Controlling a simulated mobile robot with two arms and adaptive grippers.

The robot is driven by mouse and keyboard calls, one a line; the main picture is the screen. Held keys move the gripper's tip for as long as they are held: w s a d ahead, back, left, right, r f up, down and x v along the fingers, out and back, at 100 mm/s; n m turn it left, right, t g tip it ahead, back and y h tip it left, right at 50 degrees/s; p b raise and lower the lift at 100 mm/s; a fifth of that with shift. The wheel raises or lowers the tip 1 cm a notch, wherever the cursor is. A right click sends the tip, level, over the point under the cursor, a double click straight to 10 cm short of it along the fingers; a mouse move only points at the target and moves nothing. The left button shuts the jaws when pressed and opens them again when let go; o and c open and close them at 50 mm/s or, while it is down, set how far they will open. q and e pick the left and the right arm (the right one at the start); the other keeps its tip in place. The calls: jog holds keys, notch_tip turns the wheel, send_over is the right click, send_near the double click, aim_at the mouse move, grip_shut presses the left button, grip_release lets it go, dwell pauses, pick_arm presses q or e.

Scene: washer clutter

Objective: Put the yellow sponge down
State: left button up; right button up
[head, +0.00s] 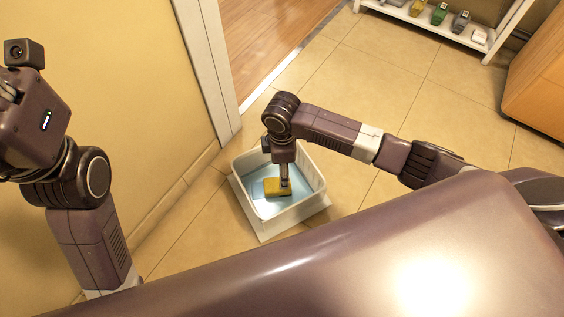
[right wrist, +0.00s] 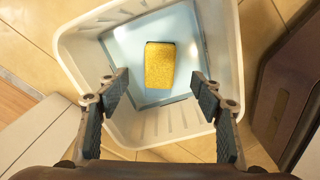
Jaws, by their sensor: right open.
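The yellow sponge (head: 272,187) lies in a white basket with a pale blue bottom. In the right wrist view the sponge (right wrist: 159,66) lies flat on the blue bottom, apart from the basket walls. My right gripper (head: 285,185) points down into the basket. In the right wrist view my right gripper (right wrist: 160,92) is open and empty, its fingers spread wide on both sides below the sponge. The white basket (head: 318,200) also shows in the right wrist view (right wrist: 85,55). My left arm is at the left edge of the head view; its fingertips are out of view.
The basket stands on tiled floor near a yellow wall (head: 110,50) and a white door frame (head: 208,70). A white shelf (head: 425,22) with several bottles stands at the back. A wooden cabinet (head: 540,80) is at the right. Open floor (head: 400,65) lies between.

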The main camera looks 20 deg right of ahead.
jog(key=shift+r, duration=0.45)
